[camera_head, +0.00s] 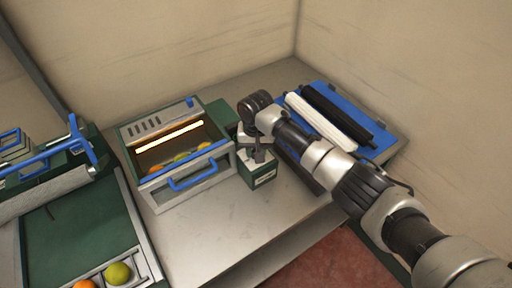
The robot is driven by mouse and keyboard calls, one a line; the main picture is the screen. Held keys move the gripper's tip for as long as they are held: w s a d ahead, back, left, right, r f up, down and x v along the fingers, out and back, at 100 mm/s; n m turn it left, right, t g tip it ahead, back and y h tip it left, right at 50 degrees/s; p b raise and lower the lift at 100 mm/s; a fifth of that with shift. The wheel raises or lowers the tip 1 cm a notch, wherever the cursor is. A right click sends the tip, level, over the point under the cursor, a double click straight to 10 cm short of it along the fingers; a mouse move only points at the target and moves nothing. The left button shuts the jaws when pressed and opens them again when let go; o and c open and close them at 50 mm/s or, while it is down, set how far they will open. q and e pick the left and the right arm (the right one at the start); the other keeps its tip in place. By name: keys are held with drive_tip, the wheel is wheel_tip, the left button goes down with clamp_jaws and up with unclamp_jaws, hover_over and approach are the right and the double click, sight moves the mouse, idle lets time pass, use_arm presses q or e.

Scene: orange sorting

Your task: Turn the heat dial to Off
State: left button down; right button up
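A heater box (150,193) with a blue front handle stands on the grey table, its inside glowing and holding several orange and yellow-green fruits. A small green control box (262,176) with a pale label stands against its right side. My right gripper (258,152) points down at the top of this control box. The arm hides most of the box top, and I cannot make out the heat dial or its setting. The fingers are too small and dark to tell whether they are open or shut. My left gripper is not in view.
A blue tray (385,141) with a white and a black roller lies at the right, behind my arm. A green sorting tray (75,235) with an orange and a yellow-green fruit is at the left. The table front (215,232) is clear.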

drive_tip(key=n+p, duration=0.1)
drive_tip(key=n, duration=0.2)
drive_tip(key=shift+r+n, duration=0.1)
drive_tip(key=shift+n, duration=0.2)
drive_tip(key=n+p, duration=0.1)
drive_tip(key=n, duration=0.2)
drive_tip(key=shift+n, duration=0.3)
drive_tip(key=n+p, duration=0.1)
drive_tip(key=n, duration=0.3)
drive_tip(key=shift+n, duration=0.3)
drive_tip(key=n, duration=0.4)
drive_tip(key=shift+n, duration=0.3)
drive_tip(key=n, duration=0.9)
drive_tip(key=shift+b, duration=0.35)
drive_tip(key=n+b, duration=0.1)
drive_tip(key=n, duration=0.3)
drive_tip(key=shift+w+n, duration=0.1)
drive_tip(key=shift+n, duration=0.2)
drive_tip(key=shift+n+b, duration=0.4)
drive_tip(key=shift+n, duration=1.5)
